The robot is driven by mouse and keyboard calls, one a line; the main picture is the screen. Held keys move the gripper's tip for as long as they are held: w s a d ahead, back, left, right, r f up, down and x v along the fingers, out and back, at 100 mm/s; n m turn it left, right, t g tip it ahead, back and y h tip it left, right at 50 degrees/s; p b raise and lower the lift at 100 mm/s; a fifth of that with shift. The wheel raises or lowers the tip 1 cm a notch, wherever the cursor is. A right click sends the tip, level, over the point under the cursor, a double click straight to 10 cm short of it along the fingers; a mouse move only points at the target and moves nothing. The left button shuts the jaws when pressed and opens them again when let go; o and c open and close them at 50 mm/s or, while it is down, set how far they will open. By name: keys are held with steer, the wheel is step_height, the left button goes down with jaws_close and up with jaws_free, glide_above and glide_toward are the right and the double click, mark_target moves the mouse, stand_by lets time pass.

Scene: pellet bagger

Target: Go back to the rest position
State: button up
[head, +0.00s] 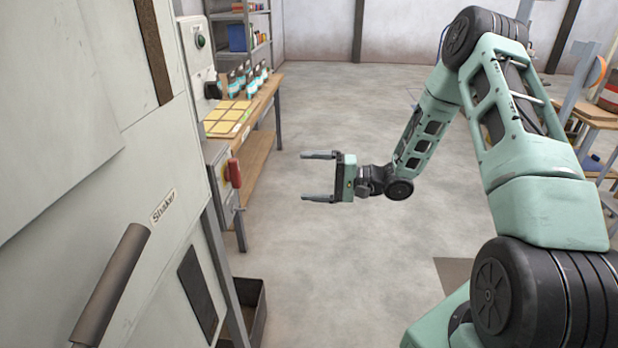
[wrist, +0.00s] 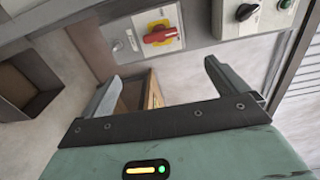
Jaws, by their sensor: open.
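My gripper (head: 318,178) is open and empty in the head view. It hangs in free air over the grey floor, to the right of the machine's side panel, with its fingers pointing left. In the wrist view the two fingers of my gripper (wrist: 160,88) are spread apart with nothing between them. Beyond them is a red rotary switch (wrist: 160,34) on a yellow plate. The fingers appear apart from the panel.
A large grey machine cabinet (head: 100,150) with a handle (head: 112,285) fills the left. A wooden bench (head: 262,105) with yellow squares (head: 228,115) stands behind it. A dark bin (head: 256,318) sits on the floor below. A wooden table (head: 590,115) stands at right. The middle floor is clear.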

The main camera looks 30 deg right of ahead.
steer(key=w+a+r+n+g+h, duration=0.1)
steer(key=w+a+r+n+h, duration=0.2)
steer(key=a, duration=0.5)
steer(key=s+a+n+g+h, duration=0.2)
steer(key=s+a+n+h, duration=0.3)
steer(key=a, duration=0.3)
steer(key=s+a+r+n+g+h, duration=0.1)
steer(key=s+n+g+h, duration=0.1)
steer(key=s, duration=0.8)
steer(key=s+a+r+n+g+h, duration=0.2)
steer(key=s+g, duration=0.1)
steer(key=s, duration=0.7)
steer(key=s+a+r+n+g+h, duration=0.2)
steer(key=s+n, duration=0.1)
steer(key=s, duration=0.7)
steer(key=shift+g, duration=0.3)
